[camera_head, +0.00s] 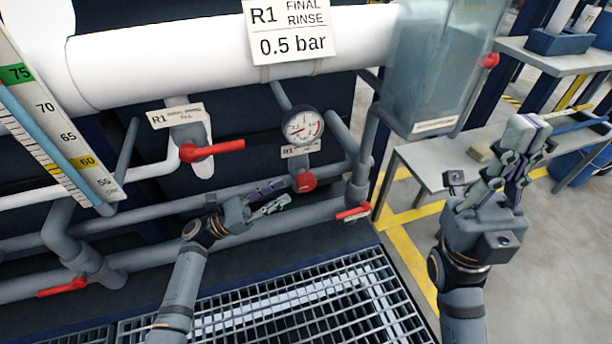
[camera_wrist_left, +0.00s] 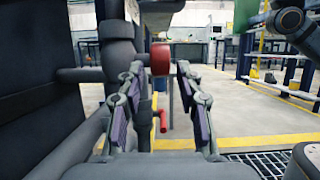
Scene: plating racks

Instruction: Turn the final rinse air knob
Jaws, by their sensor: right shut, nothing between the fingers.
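The round red knob (camera_head: 305,182) sits on the pipework below a pressure gauge (camera_head: 302,126), with a small R1 tag (camera_head: 300,150) between them. A sign (camera_head: 292,30) above reads "R1 FINAL RINSE 0.5 bar". My left gripper (camera_head: 282,194) is open, its fingers pointing right just short of the knob. In the left wrist view the knob (camera_wrist_left: 160,58) shows ahead, framed between the spread fingertips (camera_wrist_left: 160,74), and nothing is held. My right gripper (camera_head: 526,140) is shut and empty, raised at the right, far from the knob.
A red lever (camera_head: 212,150) is on a valve left of the gauge. Other red handles are at the lower left (camera_head: 62,287) and below the knob (camera_head: 353,212). Grey pipes run behind my left gripper. A floor grating (camera_head: 290,305) lies below, and a bench (camera_head: 430,165) stands right.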

